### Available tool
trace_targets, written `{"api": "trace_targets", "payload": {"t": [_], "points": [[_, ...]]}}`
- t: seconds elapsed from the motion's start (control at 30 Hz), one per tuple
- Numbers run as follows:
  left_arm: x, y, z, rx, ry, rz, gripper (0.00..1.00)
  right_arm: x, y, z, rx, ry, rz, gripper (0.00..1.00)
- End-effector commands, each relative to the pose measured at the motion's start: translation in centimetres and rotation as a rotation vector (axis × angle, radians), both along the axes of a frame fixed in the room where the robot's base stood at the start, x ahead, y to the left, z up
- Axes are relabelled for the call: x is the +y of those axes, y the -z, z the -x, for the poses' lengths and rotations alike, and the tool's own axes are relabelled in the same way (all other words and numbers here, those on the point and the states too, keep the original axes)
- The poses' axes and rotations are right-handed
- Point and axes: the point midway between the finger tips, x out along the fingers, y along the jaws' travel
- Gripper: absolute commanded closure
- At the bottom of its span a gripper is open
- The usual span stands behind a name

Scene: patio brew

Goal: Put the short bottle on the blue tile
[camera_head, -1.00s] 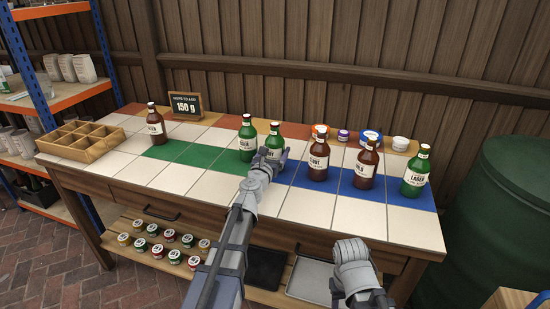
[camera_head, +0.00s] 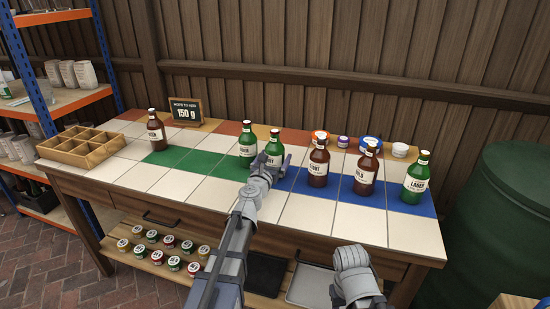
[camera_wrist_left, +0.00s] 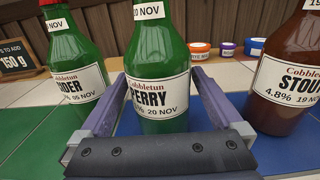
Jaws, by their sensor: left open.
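A row of bottles stands on the tiled bench, and which one is the short bottle is hard to tell. The green Perry bottle (camera_head: 274,146) stands upright on the blue tiles (camera_head: 298,180), beside the green tiles. My left gripper (camera_head: 274,162) is open, with one finger on each side of the Perry bottle (camera_wrist_left: 160,70) in the left wrist view. The green Cider bottle (camera_head: 247,140) is close on its left, on green. The brown Stout bottle (camera_head: 318,165) is on its right, on blue.
A brown bottle (camera_head: 156,132) stands far left. Another brown bottle (camera_head: 366,172) and the green Lager bottle (camera_head: 416,182) stand at right. Tubs (camera_head: 370,143) line the back. A wooden crate (camera_head: 80,147) sits at the left end. The front white tiles (camera_head: 308,213) are clear.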

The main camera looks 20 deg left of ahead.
Motion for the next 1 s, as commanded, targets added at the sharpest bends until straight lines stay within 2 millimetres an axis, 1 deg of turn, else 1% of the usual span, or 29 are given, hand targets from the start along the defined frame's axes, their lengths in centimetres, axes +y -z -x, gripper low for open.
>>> {"api": "trace_targets", "payload": {"t": [0.03, 0.17, 0.4, 0.5, 0.6, 0.7, 1.0], "points": [[0.0, 0.1, 0.9, 0.000, -0.001, 0.000, 0.00, 0.0, 0.1, 0.0, 0.000, 0.000, 0.000, 0.50], [0.1, 0.1, 2.9, 0.000, -0.001, 0.000, 0.00, 0.0, 0.1, 0.0, 0.000, 0.000, 0.000, 0.50], [0.2, 0.1, 8.0, 0.000, -0.001, 0.000, 0.00, 0.0, 0.1, 0.0, 0.000, 0.000, 0.000, 0.50], [0.3, 0.1, 9.9, 0.000, -0.001, 0.000, 0.00, 0.0, 0.1, 0.0, 0.000, 0.000, 0.000, 0.50], [0.4, 0.1, 11.0, 0.000, -0.001, 0.000, 0.00, 0.0, 0.1, 0.0, 0.000, 0.000, 0.000, 0.50], [0.4, 0.1, 11.6, 0.000, -0.001, 0.000, 0.00, 0.0, 0.1, 0.0, 0.000, 0.000, 0.000, 0.50], [0.4, 0.1, 11.6, 0.000, 0.000, 0.000, 0.00, 0.0, 0.1, 0.0, 0.000, 0.000, 0.000, 0.50]]}}
